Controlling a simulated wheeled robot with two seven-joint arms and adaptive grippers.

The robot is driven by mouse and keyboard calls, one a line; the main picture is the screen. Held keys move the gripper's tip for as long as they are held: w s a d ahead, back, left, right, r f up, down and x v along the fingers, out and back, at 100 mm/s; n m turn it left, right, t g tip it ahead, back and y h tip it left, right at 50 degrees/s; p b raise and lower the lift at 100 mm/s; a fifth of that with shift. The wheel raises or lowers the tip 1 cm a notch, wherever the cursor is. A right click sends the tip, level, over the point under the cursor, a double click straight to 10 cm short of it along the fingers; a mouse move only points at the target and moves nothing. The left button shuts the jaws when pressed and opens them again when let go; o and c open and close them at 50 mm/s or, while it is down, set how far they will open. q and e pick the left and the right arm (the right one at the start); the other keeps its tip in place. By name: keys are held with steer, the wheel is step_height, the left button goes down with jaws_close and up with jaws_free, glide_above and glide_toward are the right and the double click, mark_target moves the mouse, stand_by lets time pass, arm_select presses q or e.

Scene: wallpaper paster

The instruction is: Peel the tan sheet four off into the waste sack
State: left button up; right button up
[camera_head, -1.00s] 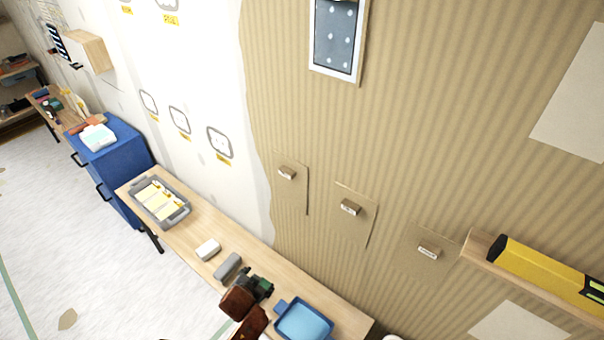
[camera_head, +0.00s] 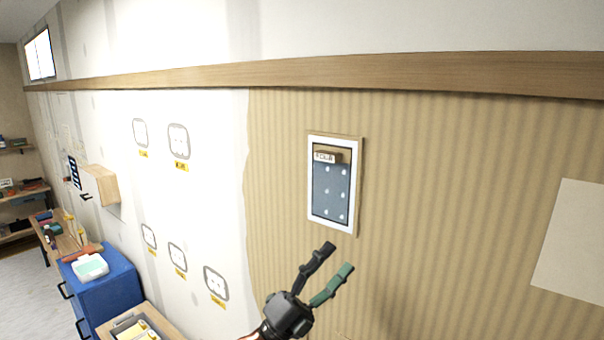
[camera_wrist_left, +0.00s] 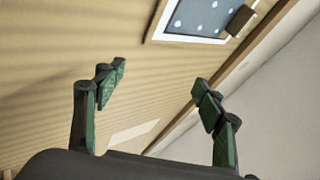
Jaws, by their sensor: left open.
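A small block tab (camera_head: 326,157) with lettering that seems to read "FOUR" sits at the top of a white-framed dark blue dotted panel (camera_head: 330,190) on the wall. A narrow tan edge of a sheet (camera_head: 359,185) shows along the panel's right side; the rest is hard to tell from the wall. The panel (camera_wrist_left: 195,16) and its tab (camera_wrist_left: 240,20) also show at the top of the left wrist view. My left gripper (camera_head: 339,258) is open and empty below the panel, its fingers (camera_wrist_left: 160,78) apart and pointing up. My right gripper and the waste sack are not in view.
A wooden rail (camera_head: 400,75) crosses the wall above the panel. Pale outlined outlet shapes (camera_head: 178,141) mark the white wall at left. A blue cabinet (camera_head: 105,290) and a bench with a grey tray (camera_head: 135,329) stand at lower left. A pale bare patch (camera_head: 575,250) is at right.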

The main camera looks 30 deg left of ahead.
arm_select(q)
steer(key=s+d+r+m+g+h, duration=0.3)
steer(key=d+r+m+g, duration=0.7)
steer(key=m, duration=0.7)
steer(key=n+t+y+p, duration=0.35)
steer(key=t+y, duration=0.25)
steer(key=y, duration=0.7)
glide_toward(324, 155)
steer(key=shift+n, duration=0.35)
steer(key=w, duration=0.2)
steer(key=w+d, duration=0.1)
steer(key=w, duration=0.5)
steer(key=shift+w+d+r+b, duration=0.1)
steer(key=shift+d+r+b, duration=0.1)
steer(key=shift+r+b, duration=0.15)
steer(key=shift+w+d+f, duration=0.1)
steer(key=shift+w, duration=0.6)
steer(key=shift+c, duration=0.2)
